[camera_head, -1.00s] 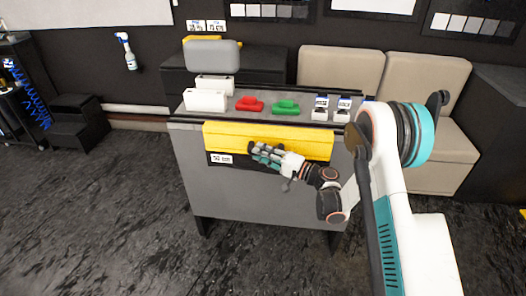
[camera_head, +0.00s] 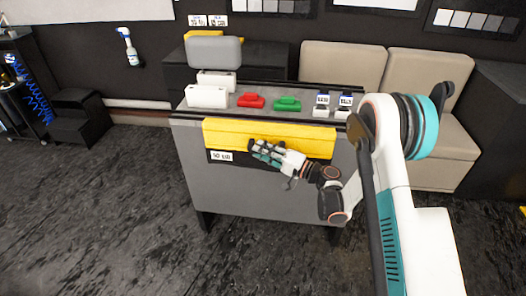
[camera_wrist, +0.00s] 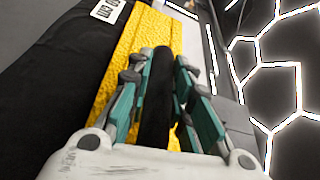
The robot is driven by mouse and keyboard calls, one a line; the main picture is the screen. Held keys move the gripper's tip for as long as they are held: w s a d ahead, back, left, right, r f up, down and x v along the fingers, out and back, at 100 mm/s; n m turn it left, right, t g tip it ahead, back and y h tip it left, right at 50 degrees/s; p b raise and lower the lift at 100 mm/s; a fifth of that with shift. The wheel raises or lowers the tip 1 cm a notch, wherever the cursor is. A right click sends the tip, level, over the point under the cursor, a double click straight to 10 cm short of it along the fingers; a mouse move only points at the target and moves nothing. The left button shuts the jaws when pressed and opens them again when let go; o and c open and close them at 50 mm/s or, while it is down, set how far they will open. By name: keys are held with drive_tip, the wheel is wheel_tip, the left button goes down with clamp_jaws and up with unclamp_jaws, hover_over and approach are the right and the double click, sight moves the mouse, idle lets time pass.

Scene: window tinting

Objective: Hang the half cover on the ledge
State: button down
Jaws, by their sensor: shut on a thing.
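The half cover looks like a yellow, textured strip (camera_head: 300,138) with a black part below it that carries a white label (camera_head: 222,156). It lies along the upper front of the grey counter (camera_head: 270,195). The wrist view shows its yellow surface (camera_wrist: 113,65) and the black part (camera_wrist: 45,85). My gripper (camera_head: 258,150) is at its lower edge, near the middle. In the wrist view my gripper (camera_wrist: 163,57) is shut on a black strip that seems to be part of the cover. I cannot tell whether the cover hangs on the ledge or only rests against the front.
On the counter stand white boxes (camera_head: 207,96), a red block (camera_head: 251,100), a green block (camera_head: 287,103) and small labelled containers (camera_head: 322,104). Beige seats (camera_head: 425,75) are behind on the right. Black steps (camera_head: 80,115) stand at left. The floor before the counter is clear.

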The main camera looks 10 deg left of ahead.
wheel_tip(320, 180, up, 5)
drive_tip(key=p, duration=0.4)
drive_tip(key=shift+f, duration=0.1)
idle(1.3)
